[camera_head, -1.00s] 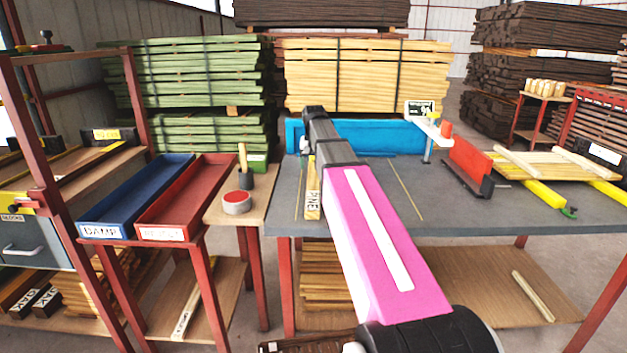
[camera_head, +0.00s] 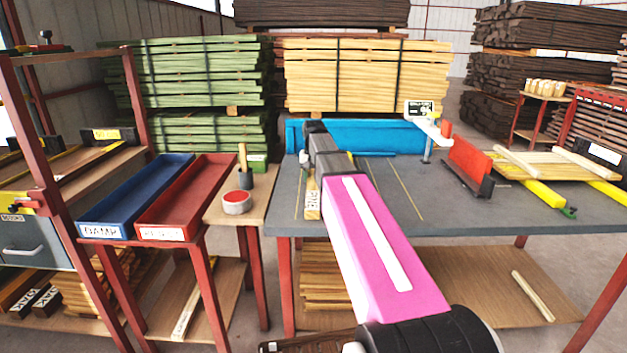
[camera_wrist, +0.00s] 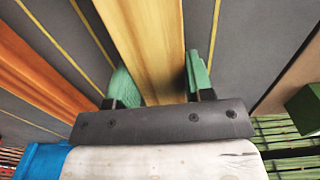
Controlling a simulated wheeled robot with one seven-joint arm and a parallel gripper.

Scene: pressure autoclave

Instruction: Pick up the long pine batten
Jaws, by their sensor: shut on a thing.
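The long pine batten (camera_wrist: 150,45) is pale yellow wood. In the wrist view it runs between the two green fingers of my gripper (camera_wrist: 158,78), which is shut on it. In the head view only the near end of the batten (camera_head: 312,205) shows, with a PINE label, at the left of the grey bench. My arm hides the rest of it and the fingers there. I cannot tell whether the batten is clear of the bench.
An orange-brown board (camera_wrist: 40,70) lies beside the batten in the wrist view. A blue fence (camera_head: 380,137) stands along the back of the grey bench (camera_head: 450,205). A red-faced block (camera_head: 468,165) stands at right. Blue (camera_head: 125,200) and red (camera_head: 185,200) trays are at left.

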